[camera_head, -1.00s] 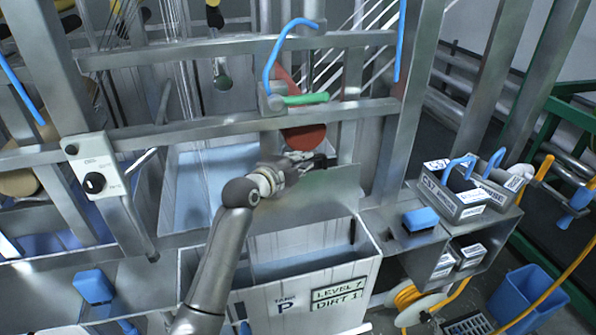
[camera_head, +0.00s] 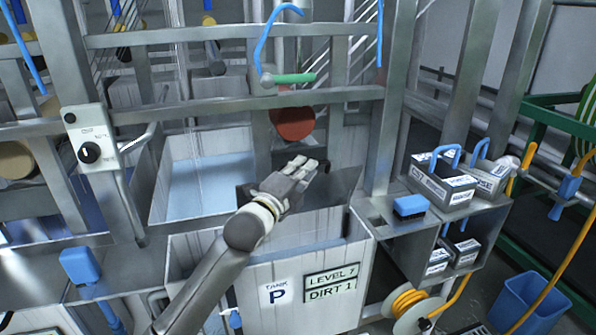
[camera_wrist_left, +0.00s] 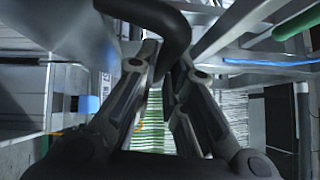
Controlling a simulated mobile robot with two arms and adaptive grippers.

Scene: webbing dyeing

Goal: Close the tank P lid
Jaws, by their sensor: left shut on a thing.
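Tank P (camera_head: 250,283) is a pale box at the lower middle of the head view, with a "TANK P" label on its front. Its lid (camera_head: 338,190) is a grey metal plate at the tank's back edge, tilted, with the tank's mouth still open in front of it. My left gripper (camera_head: 312,168) is at the lid's upper edge, shut on the lid's black handle. In the left wrist view, the black curved handle (camera_wrist_left: 178,45) passes between the fingers (camera_wrist_left: 160,90). The fingers and arm hide part of the lid. My right gripper is not in view.
A steel crossbar (camera_head: 230,111) runs behind and above my gripper, with a blue hook and green handle (camera_head: 294,78) over it. A red round part (camera_head: 294,123) hangs close behind. A shelf with grey boxes (camera_head: 443,185) and a blue brush (camera_head: 410,206) stands at the right.

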